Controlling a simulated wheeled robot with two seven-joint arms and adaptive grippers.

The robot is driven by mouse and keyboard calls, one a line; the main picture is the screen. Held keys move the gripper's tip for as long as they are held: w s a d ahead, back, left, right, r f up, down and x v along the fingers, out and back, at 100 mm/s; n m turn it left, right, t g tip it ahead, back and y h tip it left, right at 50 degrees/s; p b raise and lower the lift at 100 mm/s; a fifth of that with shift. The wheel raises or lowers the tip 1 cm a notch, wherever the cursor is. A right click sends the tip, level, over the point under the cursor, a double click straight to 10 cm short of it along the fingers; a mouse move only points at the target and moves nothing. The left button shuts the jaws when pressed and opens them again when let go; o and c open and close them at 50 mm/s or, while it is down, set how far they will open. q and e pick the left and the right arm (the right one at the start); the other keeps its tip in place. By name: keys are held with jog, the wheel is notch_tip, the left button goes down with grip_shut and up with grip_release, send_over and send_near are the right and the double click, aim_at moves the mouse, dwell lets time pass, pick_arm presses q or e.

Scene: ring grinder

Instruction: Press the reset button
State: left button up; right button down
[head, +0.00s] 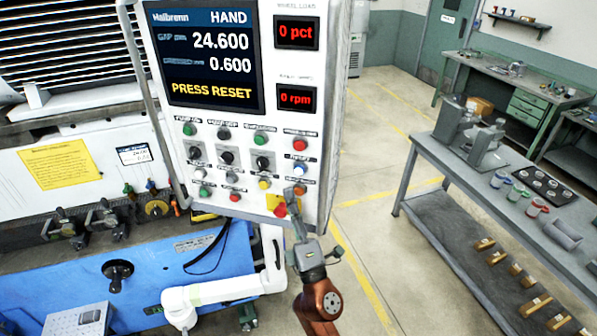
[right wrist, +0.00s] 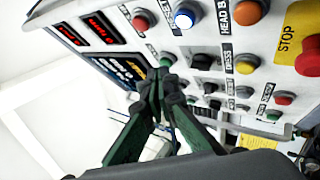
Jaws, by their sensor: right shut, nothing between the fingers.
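The control panel (head: 222,135) stands in front of me; its screen (head: 210,55) reads "PRESS RESET". The blue-white button (head: 299,170), which I take for reset, is in the panel's right column, above the orange button (head: 300,190). It looks lit blue in the right wrist view (right wrist: 184,18), its label only partly readable. My right gripper (head: 294,194) is shut and empty, its tips just below the blue-white button in the head view. In the right wrist view, the tips (right wrist: 164,84) are below the button and apart from it in the picture; their gap to the panel is unclear.
A red stop button (head: 280,209) on a yellow plate sits at the panel's lower edge, close to my right fingers. Other buttons and black knobs surround the area. A grey table (head: 425,150) with parts stands to the right; open floor (head: 375,215) lies between.

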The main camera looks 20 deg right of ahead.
jog(key=w+d, duration=0.3)
jog(key=w, duration=0.2)
jog(key=shift+w+b, duration=0.15)
jog(key=shift+b, duration=0.25)
jog(key=shift+w+d, duration=0.15)
jog(key=shift+d, duration=0.05)
dwell(1.1)
jog(key=shift+w+d, duration=0.15)
jog(key=shift+w, duration=0.05)
jog(key=shift+w+d, duration=0.3)
jog(key=shift+w, duration=0.15)
dwell(1.0)
jog(key=shift+s+a, duration=0.5)
jog(key=shift+s, duration=0.3)
jog(key=shift+s+a, duration=0.45)
jog(key=shift+s, duration=0.25)
jog(key=shift+s+a, duration=0.4)
jog(key=shift+s, duration=0.35)
jog(key=shift+s+a, duration=0.45)
jog(key=shift+s, duration=0.25)
